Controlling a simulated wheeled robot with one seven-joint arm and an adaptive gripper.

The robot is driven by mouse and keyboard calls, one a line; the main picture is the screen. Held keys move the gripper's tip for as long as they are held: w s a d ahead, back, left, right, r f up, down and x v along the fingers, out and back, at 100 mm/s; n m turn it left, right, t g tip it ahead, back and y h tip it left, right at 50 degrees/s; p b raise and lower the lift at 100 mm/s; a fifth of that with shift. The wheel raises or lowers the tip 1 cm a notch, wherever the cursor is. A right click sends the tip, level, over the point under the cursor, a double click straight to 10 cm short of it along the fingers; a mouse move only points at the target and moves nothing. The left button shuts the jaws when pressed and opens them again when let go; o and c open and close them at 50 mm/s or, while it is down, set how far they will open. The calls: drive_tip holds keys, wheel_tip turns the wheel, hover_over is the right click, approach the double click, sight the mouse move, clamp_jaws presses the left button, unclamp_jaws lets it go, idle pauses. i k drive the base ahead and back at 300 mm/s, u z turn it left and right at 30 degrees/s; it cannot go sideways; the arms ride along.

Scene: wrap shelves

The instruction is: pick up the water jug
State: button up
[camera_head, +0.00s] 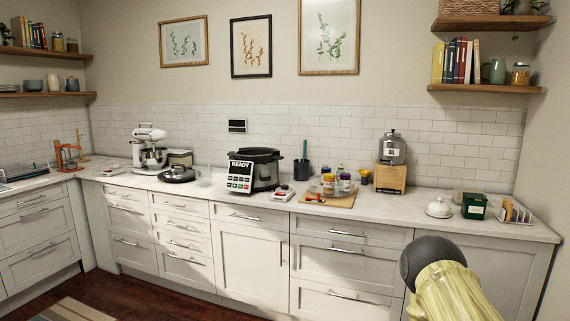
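I cannot tell for sure which thing is the water jug. A teal jug with a handle (494,71) stands upright on the lower right wall shelf. A faint clear vessel (204,177) seems to stand on the counter left of the black cooker, too indistinct to name. My arm shows at the lower right, in front of the cabinets, as a dark rounded joint and a yellow-green link. My gripper's fingers are not in view.
The counter (400,208) holds a stand mixer (149,147), a black cooker (253,169), a cutting board (327,198) with jars, a dispenser on a wooden stand (391,163), a white lidded dish (439,208) and a green box (474,206). Books (456,61) stand left of the teal jug.

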sight(203, 171)
drive_tip(key=z, duration=0.05)
drive_tip(key=i, duration=1.7)
drive_tip(key=u, duration=0.2)
